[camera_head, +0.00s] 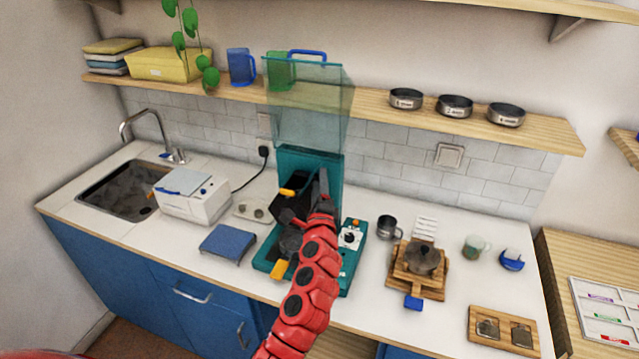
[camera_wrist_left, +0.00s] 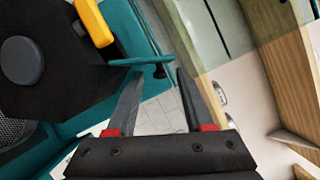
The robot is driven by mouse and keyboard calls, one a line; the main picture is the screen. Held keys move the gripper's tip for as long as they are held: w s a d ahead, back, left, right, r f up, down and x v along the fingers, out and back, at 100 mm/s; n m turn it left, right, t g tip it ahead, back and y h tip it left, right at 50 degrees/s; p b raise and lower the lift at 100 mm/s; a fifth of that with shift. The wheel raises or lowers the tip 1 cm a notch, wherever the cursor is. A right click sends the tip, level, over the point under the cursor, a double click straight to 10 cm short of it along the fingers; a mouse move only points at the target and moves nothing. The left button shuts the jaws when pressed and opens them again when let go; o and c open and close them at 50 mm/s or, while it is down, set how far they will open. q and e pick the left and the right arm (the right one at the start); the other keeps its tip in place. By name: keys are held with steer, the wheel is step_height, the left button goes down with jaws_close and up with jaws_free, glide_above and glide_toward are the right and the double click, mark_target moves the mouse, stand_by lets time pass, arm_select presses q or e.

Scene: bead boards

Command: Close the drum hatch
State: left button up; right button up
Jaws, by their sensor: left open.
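The teal machine (camera_head: 355,262) stands on the white counter with its clear cover (camera_head: 310,105) raised. Inside is a dark drum (camera_head: 288,240). A black plate (camera_head: 297,190) with a yellow tab (camera_head: 287,192) stands raised behind it; it looks like the hatch, open. In the left wrist view, the yellow tab (camera_wrist_left: 94,22) and dark body (camera_wrist_left: 55,75) lie left of the fingers. My left gripper (camera_head: 322,185) is beside the plate, partly hidden by its own arm. Its fingers (camera_wrist_left: 160,82) are open, with the end of a teal bar (camera_wrist_left: 140,63) near their tips. My right gripper is out of view.
A white appliance (camera_head: 195,197) and blue stand (camera_head: 228,243) are left of the machine. A metal mug (camera_head: 388,228) and wooden stand (camera_head: 428,287) with a dark pot are right. A shelf (camera_head: 375,107) runs above. The front right counter holds a wooden board (camera_head: 503,345).

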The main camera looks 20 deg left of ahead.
arm_select(q)
jaws_close()
